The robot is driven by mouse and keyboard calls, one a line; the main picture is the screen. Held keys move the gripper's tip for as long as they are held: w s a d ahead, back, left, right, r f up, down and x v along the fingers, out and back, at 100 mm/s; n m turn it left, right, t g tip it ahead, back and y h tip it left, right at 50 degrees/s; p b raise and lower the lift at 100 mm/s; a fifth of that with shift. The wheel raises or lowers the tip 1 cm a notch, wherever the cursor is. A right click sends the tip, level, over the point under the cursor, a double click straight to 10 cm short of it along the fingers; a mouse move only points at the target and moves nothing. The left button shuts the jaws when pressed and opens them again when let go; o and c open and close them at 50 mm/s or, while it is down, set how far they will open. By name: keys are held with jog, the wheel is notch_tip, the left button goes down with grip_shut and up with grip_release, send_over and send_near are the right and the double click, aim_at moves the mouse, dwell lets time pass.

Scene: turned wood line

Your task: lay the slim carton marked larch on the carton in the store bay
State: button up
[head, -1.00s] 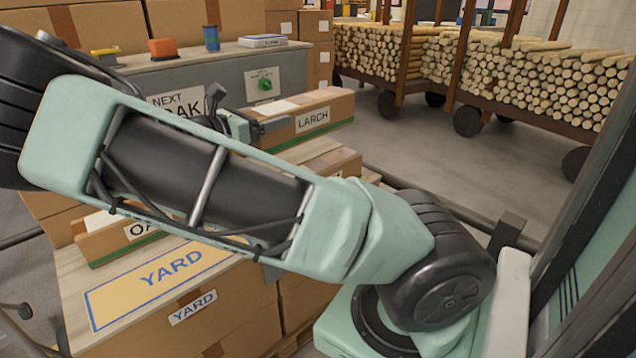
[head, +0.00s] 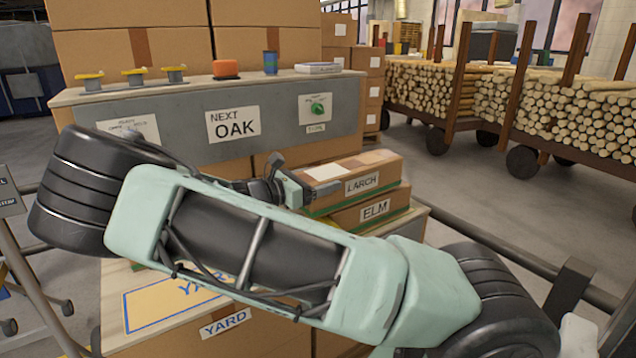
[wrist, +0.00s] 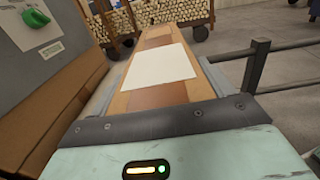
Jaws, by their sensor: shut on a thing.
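The slim larch carton (head: 362,183), brown with a LARCH label, a green lower stripe and a white sheet on top, is in my gripper (head: 318,188). The wrist view shows the carton (wrist: 160,65) between the two fingers, pointing away from the camera. The larch carton is level and directly above the ELM carton (head: 376,210), roughly lined up with it. I cannot tell whether they touch. The ELM carton lies on a large box stack (head: 415,232) right of the YARD stack (head: 140,305). My arm hides that stack's front, so no store label shows.
A dark rail (head: 485,250) runs along the right. Log carts (head: 430,95) stand beyond open floor.

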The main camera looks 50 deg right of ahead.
jog(key=shift+f, duration=0.1)
jog(key=o, duration=1.2)
jog(key=shift+f, duration=0.1)
jog(key=shift+o, duration=0.2)
